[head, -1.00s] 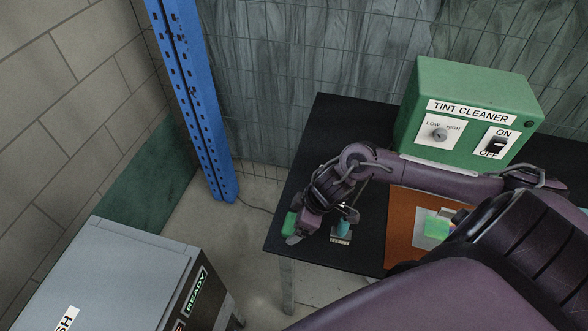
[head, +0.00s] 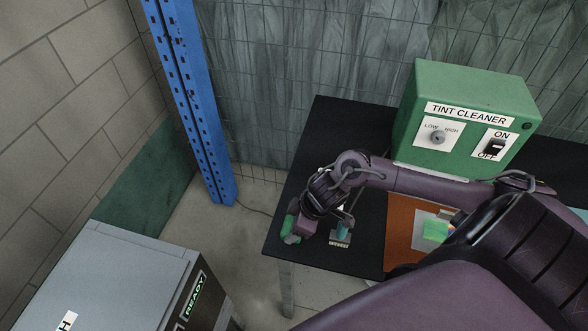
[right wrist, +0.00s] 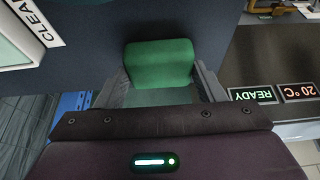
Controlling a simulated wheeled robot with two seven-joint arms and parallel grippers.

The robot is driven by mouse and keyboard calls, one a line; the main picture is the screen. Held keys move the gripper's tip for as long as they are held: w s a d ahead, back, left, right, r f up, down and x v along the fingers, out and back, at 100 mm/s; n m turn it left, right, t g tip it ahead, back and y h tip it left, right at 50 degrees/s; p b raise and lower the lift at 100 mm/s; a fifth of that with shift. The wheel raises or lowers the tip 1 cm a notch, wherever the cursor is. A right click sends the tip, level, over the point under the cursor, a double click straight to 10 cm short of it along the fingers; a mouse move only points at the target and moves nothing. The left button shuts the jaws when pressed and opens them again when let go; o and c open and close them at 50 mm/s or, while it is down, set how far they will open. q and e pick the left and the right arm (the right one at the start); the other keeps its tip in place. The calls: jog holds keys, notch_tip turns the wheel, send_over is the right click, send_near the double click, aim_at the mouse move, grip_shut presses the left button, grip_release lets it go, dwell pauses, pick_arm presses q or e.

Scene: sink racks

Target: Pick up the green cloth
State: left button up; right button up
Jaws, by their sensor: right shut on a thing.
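The green cloth (head: 289,232) is at the tip of my right gripper (head: 293,228), by the left edge of the black table in the head view. In the right wrist view the cloth (right wrist: 160,62) is a folded green pad between the two grey fingers of the right gripper (right wrist: 161,82), which are shut on it. From these views I cannot tell whether the cloth touches the table. My left gripper is not in view.
A small teal item (head: 342,231) with a label stands just right of the gripper. The black table (head: 335,125) also holds a green Tint Cleaner box (head: 465,85) and an orange mat (head: 399,222). A grey machine (head: 110,275) stands lower left, across a floor gap.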

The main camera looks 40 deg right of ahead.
notch_tip(320, 180, up, 20)
jog(key=shift+p, duration=0.3)
